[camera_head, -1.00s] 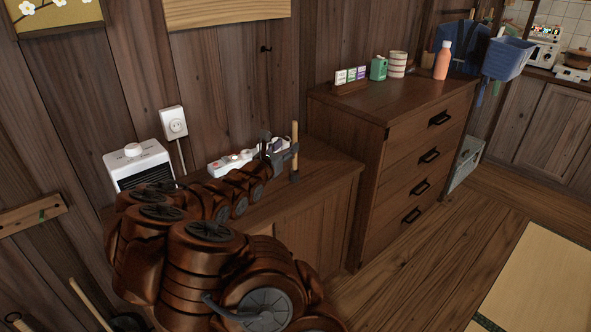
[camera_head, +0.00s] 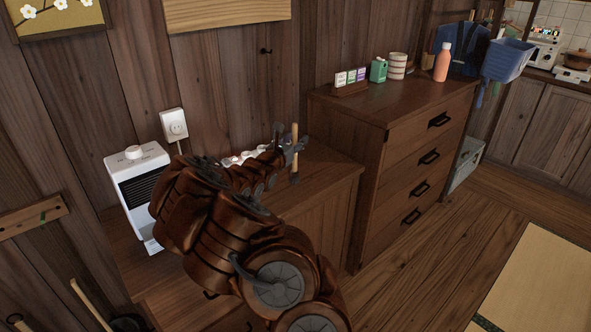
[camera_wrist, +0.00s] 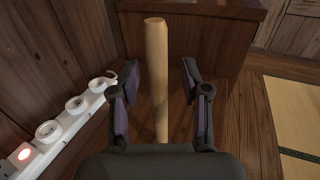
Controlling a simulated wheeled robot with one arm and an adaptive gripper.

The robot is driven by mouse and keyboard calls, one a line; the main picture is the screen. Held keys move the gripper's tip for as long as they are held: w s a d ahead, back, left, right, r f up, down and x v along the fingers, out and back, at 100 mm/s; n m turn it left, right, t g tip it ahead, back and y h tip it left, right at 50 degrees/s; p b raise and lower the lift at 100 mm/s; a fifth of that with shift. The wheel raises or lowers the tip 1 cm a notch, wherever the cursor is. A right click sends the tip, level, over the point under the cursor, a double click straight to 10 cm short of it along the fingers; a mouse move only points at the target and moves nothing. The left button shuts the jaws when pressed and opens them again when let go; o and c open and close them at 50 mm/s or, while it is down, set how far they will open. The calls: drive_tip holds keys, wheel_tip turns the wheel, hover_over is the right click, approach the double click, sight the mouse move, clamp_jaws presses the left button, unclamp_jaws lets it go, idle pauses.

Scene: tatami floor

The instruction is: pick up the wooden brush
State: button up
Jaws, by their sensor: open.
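The fingers are open, with a visible gap on each side of the handle. In the head view my gripper (camera_head: 290,146) is at the handle. The brush's lower end is hidden by the gripper in the wrist view.
A white power strip (camera_wrist: 68,115) lies left of my gripper. A white heater (camera_head: 140,190) stands at the cabinet's left. A taller chest of drawers (camera_head: 400,150) is close on the right, with small boxes, a green container and an orange bottle (camera_head: 442,62) on top.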

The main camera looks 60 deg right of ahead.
drive_tip(key=shift+c, duration=0.4)
clamp_jaws()
drive_tip(key=shift+r, duration=0.15)
